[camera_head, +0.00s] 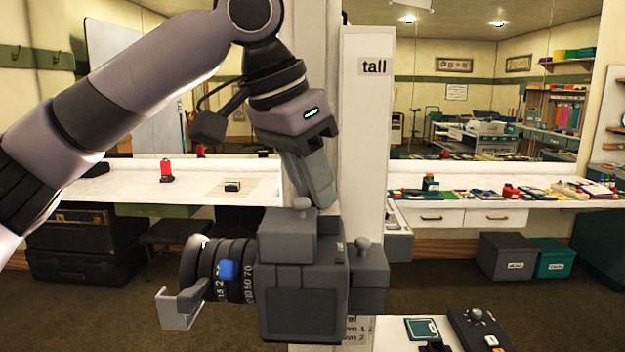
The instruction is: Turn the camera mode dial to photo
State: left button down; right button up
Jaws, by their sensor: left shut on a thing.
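A dark grey camera (305,300) shows large in the middle, with its ringed lens (220,270) to the left and a blue knob (227,270) on the lens. My left gripper (318,200) comes down from above and is shut at the camera's top, behind the raised top housing (287,237). Its fingertips are hidden there, so the exact part between them does not show. A small round knob (301,203) stands on that housing. I cannot tell which part is the mode dial, and no photo mark is readable. My right gripper is not in view.
A pale column (362,130) marked "tall" stands behind the camera. At the lower right, a dark panel (485,332) with a knob and an orange button lies on a white surface. Cluttered counters line the back.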

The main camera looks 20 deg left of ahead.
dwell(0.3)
pick_arm(q)
jog(key=c, duration=0.9)
grip_release()
jog(key=v, duration=0.7)
jog(key=shift+a, duration=0.1)
